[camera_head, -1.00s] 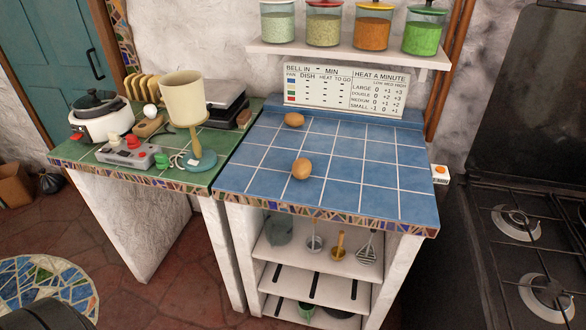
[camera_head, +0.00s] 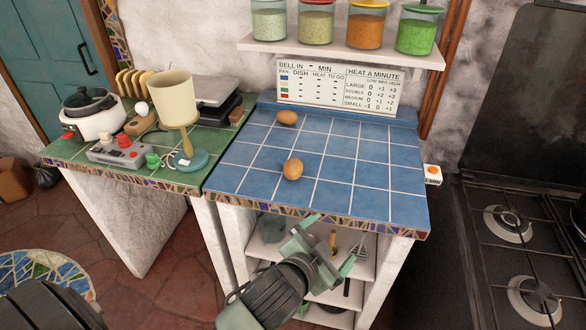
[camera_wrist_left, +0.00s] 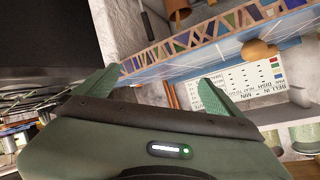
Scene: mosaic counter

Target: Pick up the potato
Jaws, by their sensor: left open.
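Two brown, oval, potato-like things lie apart on the blue tiled counter (camera_head: 390,203). The nearer potato (camera_head: 292,168) is towards the front, left of the middle. The farther potato (camera_head: 287,117) is near the back edge. I cannot tell which one the task means. My left gripper (camera_head: 330,242) is open and empty in front of the counter's front edge, to the right of and nearer than the front potato, touching neither. In the left wrist view, a potato (camera_wrist_left: 258,50) shows beyond the right finger of the open gripper (camera_wrist_left: 160,78). My right gripper is not in view.
A green counter with a lamp (camera_head: 175,100), a pot (camera_head: 92,115) and a grey device (camera_head: 120,150) adjoins on the left. A jar shelf (camera_head: 340,50) hangs above the sign (camera_head: 340,88). A stove (camera_head: 520,250) stands right. The counter's right half is clear.

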